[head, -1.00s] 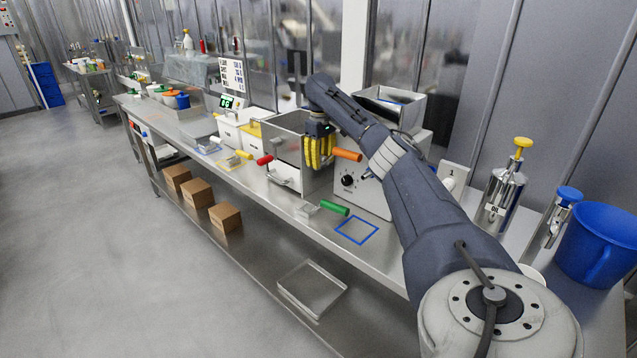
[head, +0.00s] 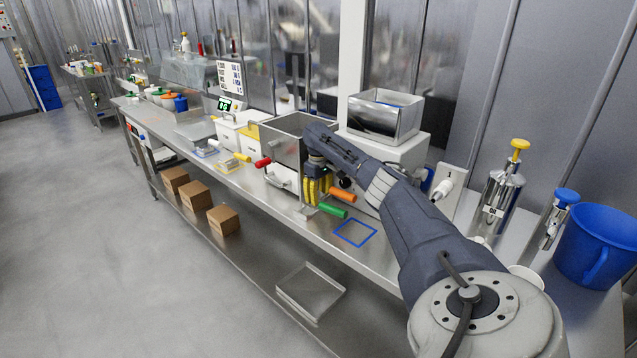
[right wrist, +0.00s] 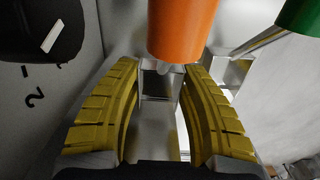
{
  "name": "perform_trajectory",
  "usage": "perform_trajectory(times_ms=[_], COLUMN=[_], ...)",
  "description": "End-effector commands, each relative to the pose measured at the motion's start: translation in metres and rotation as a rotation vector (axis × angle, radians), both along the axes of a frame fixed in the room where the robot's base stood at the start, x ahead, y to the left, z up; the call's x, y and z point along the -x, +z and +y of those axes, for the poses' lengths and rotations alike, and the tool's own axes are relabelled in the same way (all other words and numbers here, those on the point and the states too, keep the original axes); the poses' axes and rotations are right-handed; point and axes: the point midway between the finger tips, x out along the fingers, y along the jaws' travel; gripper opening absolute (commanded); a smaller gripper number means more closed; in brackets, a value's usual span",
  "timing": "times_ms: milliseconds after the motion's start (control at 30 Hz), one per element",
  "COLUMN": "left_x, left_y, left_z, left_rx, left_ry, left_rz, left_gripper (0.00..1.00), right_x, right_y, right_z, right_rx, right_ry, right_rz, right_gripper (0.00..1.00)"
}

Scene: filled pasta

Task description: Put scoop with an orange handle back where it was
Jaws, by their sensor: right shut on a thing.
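The scoop with an orange handle (head: 343,194) is in my right gripper (head: 318,198), low over the bench front. In the right wrist view its orange handle (right wrist: 182,28) rises between the two yellow fingers (right wrist: 162,100), which are closed around the scoop just below the handle. Its metal part shows between them. I cannot tell whether the scoop touches the bench. A green-handled scoop (head: 333,211) lies just in front of it, and its handle shows at the wrist view's upper right (right wrist: 300,15). An empty blue square outline (head: 355,233) is marked on the bench. My left gripper is out of view.
A white machine with a steel hopper (head: 386,117) stands behind the gripper. A steel bin (head: 283,140) and a red handle (head: 263,162) are to the left. A yellow-topped pump bottle (head: 503,188) and a blue bucket (head: 598,245) stand at the right.

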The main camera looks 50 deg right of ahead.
Motion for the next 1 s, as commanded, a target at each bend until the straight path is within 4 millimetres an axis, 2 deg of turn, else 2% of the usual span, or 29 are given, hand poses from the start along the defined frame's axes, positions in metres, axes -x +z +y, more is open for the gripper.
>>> perform_trajectory(times_ms=[167, 600, 633, 667, 1000], left_x=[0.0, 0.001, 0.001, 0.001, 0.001], left_y=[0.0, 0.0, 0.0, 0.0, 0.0], left_z=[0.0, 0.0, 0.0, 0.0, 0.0], left_rx=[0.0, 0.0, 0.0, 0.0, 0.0], left_ry=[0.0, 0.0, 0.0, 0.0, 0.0], left_rz=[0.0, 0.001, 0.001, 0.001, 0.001], left_gripper=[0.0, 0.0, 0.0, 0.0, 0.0], right_x=[0.0, 0.0, 0.0, 0.0, 0.0], right_y=[-0.012, -0.016, -0.016, -0.015, -0.013], right_z=[0.0, 0.0, 0.0, 0.0, 0.0], right_rx=[0.001, 0.0, 0.0, 0.0, 0.001], right_ry=[0.001, 0.001, 0.001, 0.001, 0.001], right_rz=[0.0, 0.0, 0.0, 0.0, -0.001], right_gripper=[0.13, 0.13, 0.47, 0.5, 0.5])
